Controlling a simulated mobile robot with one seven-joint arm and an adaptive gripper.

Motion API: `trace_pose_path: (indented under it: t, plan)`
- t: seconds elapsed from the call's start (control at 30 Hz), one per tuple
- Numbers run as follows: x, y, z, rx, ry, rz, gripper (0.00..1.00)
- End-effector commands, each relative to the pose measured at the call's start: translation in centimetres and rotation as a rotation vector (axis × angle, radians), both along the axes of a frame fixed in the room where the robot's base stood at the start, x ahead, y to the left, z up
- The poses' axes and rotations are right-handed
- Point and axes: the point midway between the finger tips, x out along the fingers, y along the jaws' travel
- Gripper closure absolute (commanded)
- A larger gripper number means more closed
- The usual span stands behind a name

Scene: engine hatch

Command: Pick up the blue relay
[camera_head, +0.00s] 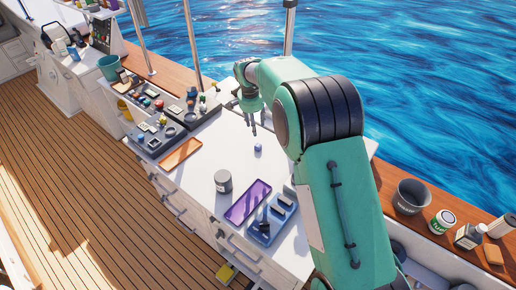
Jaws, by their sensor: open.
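A small blue block (258,148), which looks like the blue relay, sits alone on the white worktop (215,160). It is too small to make out its details. My gripper (251,130) hangs pointing down above the worktop, behind the block in the picture and apart from it. Its fingers are slim and spread, with nothing visible between them.
A grey tin (223,181), a purple tray (248,203) and a blue holder with dark parts (262,232) stand nearer. An orange tray (180,155) and a dark tray of small parts (150,138) lie left. Worktop around the block is clear.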

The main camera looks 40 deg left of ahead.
Motion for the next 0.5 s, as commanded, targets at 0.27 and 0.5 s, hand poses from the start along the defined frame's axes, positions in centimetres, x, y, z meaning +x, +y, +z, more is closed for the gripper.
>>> trace_pose_path:
  t: [0.27,0.5]
  plan:
    - [0.01,-0.07,0.28,-0.002,0.001,-0.001,0.56]
    - [0.07,-0.14,0.55,-0.001,0.001,-0.005,0.56]
